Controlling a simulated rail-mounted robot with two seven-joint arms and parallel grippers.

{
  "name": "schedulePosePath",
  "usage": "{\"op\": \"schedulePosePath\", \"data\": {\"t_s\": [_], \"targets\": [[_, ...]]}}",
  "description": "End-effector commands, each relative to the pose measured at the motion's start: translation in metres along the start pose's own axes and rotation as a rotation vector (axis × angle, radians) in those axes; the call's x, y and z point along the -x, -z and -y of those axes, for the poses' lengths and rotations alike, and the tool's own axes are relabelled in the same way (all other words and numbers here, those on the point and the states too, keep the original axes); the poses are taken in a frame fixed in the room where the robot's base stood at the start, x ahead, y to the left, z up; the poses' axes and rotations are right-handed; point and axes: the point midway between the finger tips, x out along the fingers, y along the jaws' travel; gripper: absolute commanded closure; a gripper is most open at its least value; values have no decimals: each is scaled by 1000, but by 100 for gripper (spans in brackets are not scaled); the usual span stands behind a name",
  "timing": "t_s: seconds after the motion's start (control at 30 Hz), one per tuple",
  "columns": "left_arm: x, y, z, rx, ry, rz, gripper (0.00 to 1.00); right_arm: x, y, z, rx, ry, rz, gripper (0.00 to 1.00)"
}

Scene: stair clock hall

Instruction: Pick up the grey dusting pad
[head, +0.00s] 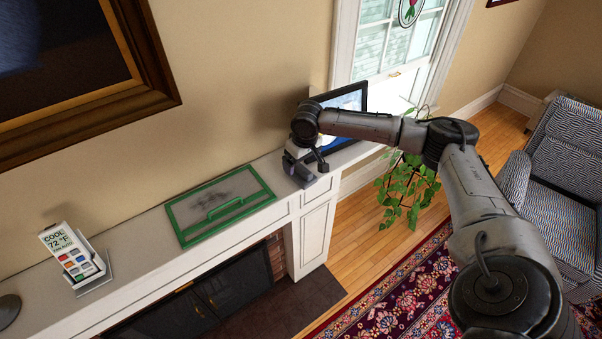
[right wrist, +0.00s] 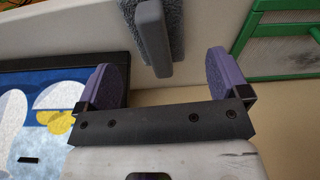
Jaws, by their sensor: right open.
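The grey dusting pad (right wrist: 177,35) lies on the white mantel in the right wrist view, with a fuzzy base and a smooth grey bar handle (right wrist: 153,36) on top. My right gripper (right wrist: 163,76) is open, its two purple-lined fingers spread left and right of the handle's line. The handle appears just beyond the fingertips, with nothing held between them. In the head view my right gripper (head: 308,163) is low over the mantel's right end, at the pad (head: 297,173), which it partly hides. My left gripper is not in view.
A green-framed panel with a handle (head: 223,211) lies left of the pad on the mantel (head: 145,240). A dark-framed screen (head: 350,100) stands behind my right gripper. A remote in a stand (head: 72,256) is farther left. A plant (head: 405,190) is beyond the mantel's right end.

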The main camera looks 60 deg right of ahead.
Motion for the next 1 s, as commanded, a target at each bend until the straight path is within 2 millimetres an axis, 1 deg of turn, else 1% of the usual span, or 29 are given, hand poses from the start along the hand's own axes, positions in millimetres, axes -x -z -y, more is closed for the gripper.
{"op": "schedulePosePath", "data": {"t_s": [0.07,0.23,0.3,0.4,0.53,0.73,0.77,1.0], "targets": [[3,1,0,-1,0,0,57,-6,-1,0,0,-1,3,6],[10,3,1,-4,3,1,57,-28,-2,-1,0,0,4,6],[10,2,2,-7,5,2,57,-37,-2,-1,1,0,2,6],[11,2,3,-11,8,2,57,-46,-2,-2,1,-1,2,6],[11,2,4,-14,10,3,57,-51,-2,-1,2,0,1,6],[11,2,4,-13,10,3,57,-51,-2,-1,1,0,1,6],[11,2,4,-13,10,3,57,-51,-3,-1,1,0,1,8],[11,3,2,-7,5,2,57,-51,-2,-1,1,0,1,31]]}}
